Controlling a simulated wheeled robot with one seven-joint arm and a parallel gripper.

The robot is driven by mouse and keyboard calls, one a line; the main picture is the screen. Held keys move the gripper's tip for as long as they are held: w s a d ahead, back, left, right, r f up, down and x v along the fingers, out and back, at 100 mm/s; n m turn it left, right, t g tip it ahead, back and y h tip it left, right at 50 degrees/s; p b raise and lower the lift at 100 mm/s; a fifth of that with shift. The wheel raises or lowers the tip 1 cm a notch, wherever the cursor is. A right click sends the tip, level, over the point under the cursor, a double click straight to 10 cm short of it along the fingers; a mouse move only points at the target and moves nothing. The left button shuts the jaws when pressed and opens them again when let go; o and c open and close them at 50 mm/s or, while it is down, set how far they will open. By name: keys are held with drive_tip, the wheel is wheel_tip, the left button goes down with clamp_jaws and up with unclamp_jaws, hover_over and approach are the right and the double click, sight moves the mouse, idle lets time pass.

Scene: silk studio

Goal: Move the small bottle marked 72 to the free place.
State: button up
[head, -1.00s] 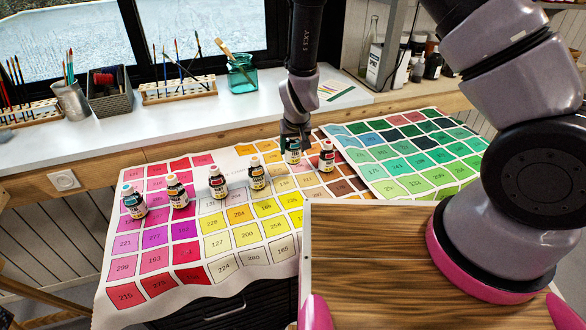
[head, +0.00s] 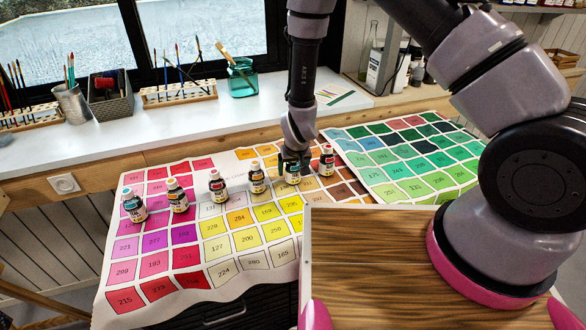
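My gripper (head: 292,160) points down over the colour chart. It is shut on a small dark bottle (head: 292,174) with a pale label. The bottle is upright, and its cap is hidden between the fingers. I cannot tell whether its base touches the chart. It is in line with the other small bottles, between the light-capped bottle (head: 257,179) on its left and the red-capped bottle (head: 327,160) on its right. The numbers on the labels are too small to read, so I cannot confirm 72.
The printed colour chart (head: 240,282) is clear in front. Brushes and a glass jar (head: 242,78) stand on the sill behind.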

drive_tip(key=shift+r, duration=0.1)
drive_tip(key=v, duration=1.2)
drive_tip(key=d+r+m+y, duration=0.1)
drive_tip(key=d+r, duration=0.3)
drive_tip(key=r, duration=0.5)
drive_tip(key=w+d+r+m+y, duration=0.15)
drive_tip(key=d+r, duration=0.25)
drive_tip(key=r, duration=0.5)
drive_tip(key=d+r+m, duration=0.1)
drive_tip(key=d+r, duration=0.3)
drive_tip(key=r, duration=0.4)
drive_tip(key=s+d+r+m+t+h, duration=0.1)
drive_tip(key=s+d+r+m+t, duration=0.2)
drive_tip(key=s+d+r, duration=1.1)
drive_tip(key=shift+s+d, duration=0.55)
drive_tip(key=shift+s, duration=0.05)
drive_tip(key=shift+m+h, duration=0.25)
